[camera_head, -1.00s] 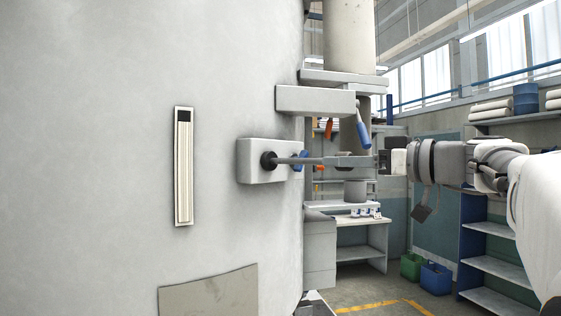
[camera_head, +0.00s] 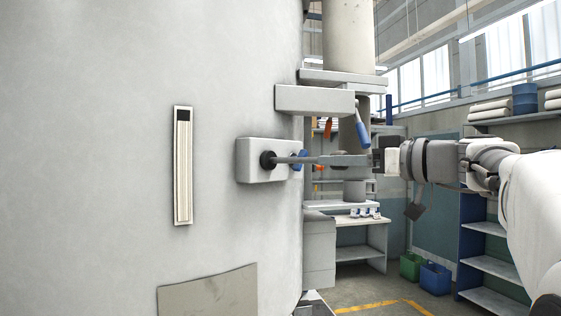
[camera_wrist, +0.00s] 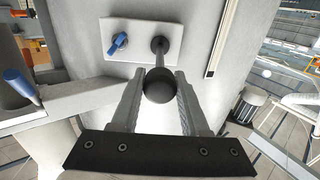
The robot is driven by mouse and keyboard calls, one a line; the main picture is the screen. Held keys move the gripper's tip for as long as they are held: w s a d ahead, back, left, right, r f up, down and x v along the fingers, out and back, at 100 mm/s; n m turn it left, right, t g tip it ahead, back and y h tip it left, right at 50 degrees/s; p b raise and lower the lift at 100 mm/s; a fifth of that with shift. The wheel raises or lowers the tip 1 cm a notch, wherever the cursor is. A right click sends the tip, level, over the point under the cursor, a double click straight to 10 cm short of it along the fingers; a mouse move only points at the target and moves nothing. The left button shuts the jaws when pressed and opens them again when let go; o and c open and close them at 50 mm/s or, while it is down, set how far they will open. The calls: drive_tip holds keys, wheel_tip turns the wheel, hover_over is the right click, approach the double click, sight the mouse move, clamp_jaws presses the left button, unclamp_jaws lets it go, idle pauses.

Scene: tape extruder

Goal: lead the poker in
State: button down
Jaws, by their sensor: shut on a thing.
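The poker (camera_head: 285,160) is a thin grey rod running level out of a dark round collar (camera_head: 268,160) on a pale block on the big grey vessel. In the wrist view, the poker's rod (camera_wrist: 160,61) enters the collar (camera_wrist: 158,44) at the top and ends in a black ball knob (camera_wrist: 160,85). My gripper (camera_head: 320,160) reaches in from the right. In the wrist view, the fingers of my gripper (camera_wrist: 159,87) are shut on the knob, one on each side. How deep the rod goes inside is hidden.
A blue lever (camera_wrist: 118,43) sits on the same block (camera_head: 250,172), close beside the poker. A blue-handled lever (camera_head: 362,132) hangs above my gripper. A ledge (camera_head: 315,100) juts out over the block. A pale vertical gauge strip (camera_head: 183,165) is on the vessel.

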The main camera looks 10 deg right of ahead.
drive_tip(key=shift+b+x, duration=0.6)
drive_tip(key=shift+x, duration=6.3)
drive_tip(key=shift+c, duration=1.6)
unclamp_jaws()
drive_tip(key=shift+w+a, duration=0.1)
drive_tip(key=b+v, duration=0.4)
drive_tip(key=v, duration=1.3)
drive_tip(key=s+a+f+m+g+h, duration=0.2)
drive_tip(key=s+a+f, duration=0.15)
drive_tip(key=f, duration=0.45)
drive_tip(key=s+a+f+m+g+h, duration=0.1)
drive_tip(key=s+a+f+m+g, duration=0.2)
drive_tip(key=f, duration=0.5)
drive_tip(key=s+a+f+m+g+h, duration=0.1)
drive_tip(key=s+a+f+h, duration=0.15)
drive_tip(key=a+f, duration=0.45)
drive_tip(key=s+d+f+g+h, duration=0.1)
drive_tip(key=s+f+h, duration=0.1)
drive_tip(key=s+f, duration=0.4)
drive_tip(key=s+d+f+m+g+h, duration=0.1)
drive_tip(key=s+f, duration=0.5)
drive_tip(key=f, duration=0.7)
drive_tip(key=shift+d+f+g+h, duration=0.15)
drive_tip(key=shift+d+g+h, duration=0.3)
drive_tip(key=shift+h, duration=0.7)
